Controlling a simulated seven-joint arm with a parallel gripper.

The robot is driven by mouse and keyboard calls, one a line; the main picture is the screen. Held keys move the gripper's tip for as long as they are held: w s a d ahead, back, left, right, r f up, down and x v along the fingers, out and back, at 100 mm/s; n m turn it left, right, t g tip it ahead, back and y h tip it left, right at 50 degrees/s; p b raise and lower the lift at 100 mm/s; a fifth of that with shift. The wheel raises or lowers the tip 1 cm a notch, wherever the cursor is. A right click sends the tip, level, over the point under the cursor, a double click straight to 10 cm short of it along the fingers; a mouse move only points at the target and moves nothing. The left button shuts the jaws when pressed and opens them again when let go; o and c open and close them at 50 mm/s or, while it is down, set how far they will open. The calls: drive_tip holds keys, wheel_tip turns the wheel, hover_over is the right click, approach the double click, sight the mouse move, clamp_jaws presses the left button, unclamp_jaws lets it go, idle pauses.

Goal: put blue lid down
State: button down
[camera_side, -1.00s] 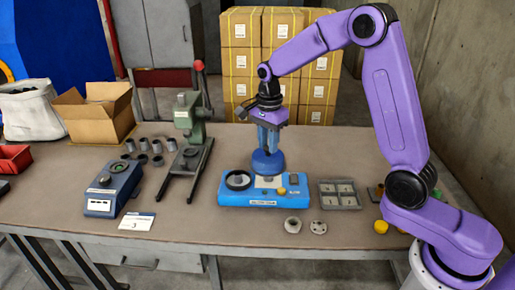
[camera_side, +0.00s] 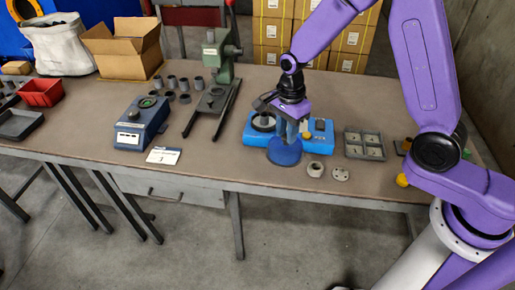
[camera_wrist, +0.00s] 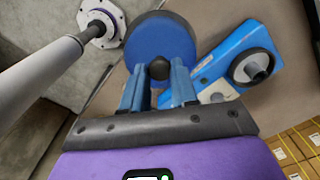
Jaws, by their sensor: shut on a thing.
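The blue lid (camera_side: 285,154) is a round disc with a dark knob. My gripper (camera_side: 290,133) is shut on the knob and holds the lid in front of the blue drum machine (camera_side: 318,145), near the table's front edge. In the wrist view the lid (camera_wrist: 160,38) shows beyond the fingers (camera_wrist: 158,85), with the dark knob between their tips. The blue machine (camera_wrist: 238,50) shows to the right with a round dark-rimmed fitting. I cannot tell whether the lid touches the table.
A grey nut-like part (camera_side: 315,169) and a round flange (camera_side: 340,174) lie just right of the lid. A grey sectioned tray (camera_side: 364,145) stands further right. A green press (camera_side: 217,85) and a blue-grey scale (camera_side: 143,122) stand to the left. The table is clear left of the lid.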

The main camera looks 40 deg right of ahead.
drive_tip(key=w, duration=0.1)
drive_tip(key=w+a+f, duration=0.1)
drive_tip(key=w, duration=0.1)
drive_tip(key=w+f, duration=0.1)
drive_tip(key=shift+w+a+f, duration=0.1)
drive_tip(key=shift+w+a, duration=0.05)
drive_tip(key=shift+w, duration=0.25)
drive_tip(key=shift+w+a+f, duration=0.2)
drive_tip(key=shift+w+f, duration=0.65)
drive_tip(key=shift+f, duration=0.65)
drive_tip(key=shift+w+a+f, duration=0.25)
drive_tip(key=shift+w+f, duration=0.55)
drive_tip(key=shift+f, duration=0.7)
drive_tip(key=shift+w+a+f, duration=0.2)
drive_tip(key=shift+w+f, duration=0.65)
drive_tip(key=shift+f, duration=0.65)
drive_tip(key=shift+f, duration=0.1)
drive_tip(key=c, duration=0.9)
unclamp_jaws()
drive_tip(key=shift+o, duration=0.2)
wheel_tip(320, 180, up, 12)
